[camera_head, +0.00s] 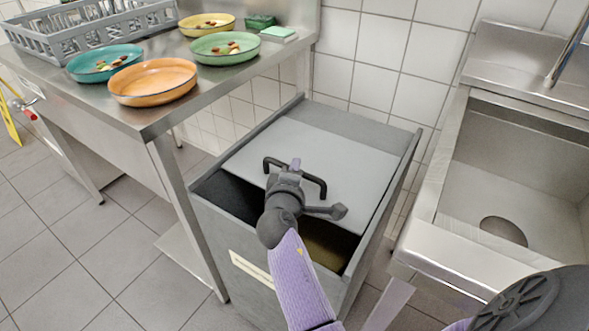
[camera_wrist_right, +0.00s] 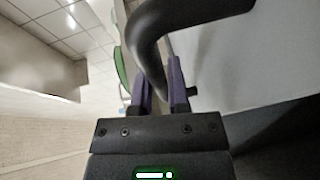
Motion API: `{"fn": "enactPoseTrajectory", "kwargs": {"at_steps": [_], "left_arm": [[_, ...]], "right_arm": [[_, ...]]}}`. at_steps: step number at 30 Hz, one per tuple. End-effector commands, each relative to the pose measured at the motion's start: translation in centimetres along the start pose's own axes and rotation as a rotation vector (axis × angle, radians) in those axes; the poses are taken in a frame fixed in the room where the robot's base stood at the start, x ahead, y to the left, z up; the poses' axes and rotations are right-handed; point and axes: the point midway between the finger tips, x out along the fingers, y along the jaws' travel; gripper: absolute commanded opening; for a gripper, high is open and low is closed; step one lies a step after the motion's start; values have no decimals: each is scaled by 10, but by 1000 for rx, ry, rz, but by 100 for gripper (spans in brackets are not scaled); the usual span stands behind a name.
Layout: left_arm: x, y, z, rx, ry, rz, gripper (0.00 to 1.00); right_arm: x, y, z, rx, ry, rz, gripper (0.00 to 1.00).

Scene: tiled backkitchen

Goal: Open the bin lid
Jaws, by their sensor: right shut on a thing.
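A grey bin (camera_head: 217,240) stands on the floor between the steel table and the sink. Its light grey lid panel (camera_head: 340,150) covers the rear part of the top. A gap at the front shows the dark inside (camera_head: 228,192). A black bar handle (camera_head: 313,182) is on the lid. My right gripper (camera_head: 294,167) is shut on the handle near its middle. In the right wrist view, the curved handle (camera_wrist_right: 152,55) passes between the purple fingers of the gripper (camera_wrist_right: 163,85). My left gripper is not in view.
The steel table (camera_head: 180,118) at left carries a grey dish rack (camera_head: 90,30), several bowls, among them an orange one (camera_head: 153,82), and a green sponge (camera_head: 278,33). A steel sink (camera_head: 470,195) stands close on the right. Tiled wall (camera_head: 375,95) is behind the bin.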

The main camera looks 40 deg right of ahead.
Motion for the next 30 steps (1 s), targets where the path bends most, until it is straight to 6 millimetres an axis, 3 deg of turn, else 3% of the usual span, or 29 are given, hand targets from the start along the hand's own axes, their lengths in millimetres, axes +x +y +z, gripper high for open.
{"fn": "enactPoseTrajectory", "kwargs": {"at_steps": [30], "left_arm": [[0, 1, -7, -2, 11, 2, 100]], "right_arm": [[0, -1, 0, -1, -1, -2, 0]]}}
